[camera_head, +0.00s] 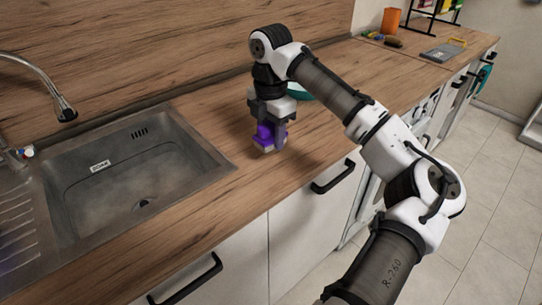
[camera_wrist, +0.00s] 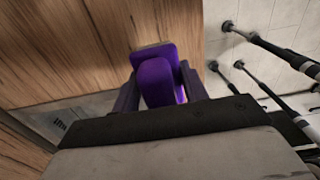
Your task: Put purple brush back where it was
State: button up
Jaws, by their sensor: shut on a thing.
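My gripper (camera_head: 268,143) is shut on the purple brush (camera_head: 266,134). It holds the brush at the wooden counter (camera_head: 215,110), right of the sink and near the counter's front edge. In the wrist view the purple brush (camera_wrist: 155,82) sits between the two dark fingers, with a tan strip at its far end. I cannot tell whether the brush touches the counter. Part of the brush is hidden by the fingers.
A metal sink (camera_head: 205,150) with a tap (camera_head: 50,85) lies to the left. A teal bowl (camera_head: 300,92) stands partly hidden behind my gripper. An orange cup (camera_head: 390,20) and a grey board (camera_head: 440,53) are at the far right. Cabinet handles (camera_head: 333,178) stick out below the counter.

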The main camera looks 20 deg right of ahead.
aim_at(271, 167)
jog(key=shift+f+p, duration=0.4)
jog(key=shift+f, duration=3.3)
jog(key=shift+f, duration=0.1)
jog(key=o, duration=0.9)
notch_tip(271, 167, up, 12)
jog(key=shift+r+b, duration=0.15)
jog(key=shift+b, duration=0.75)
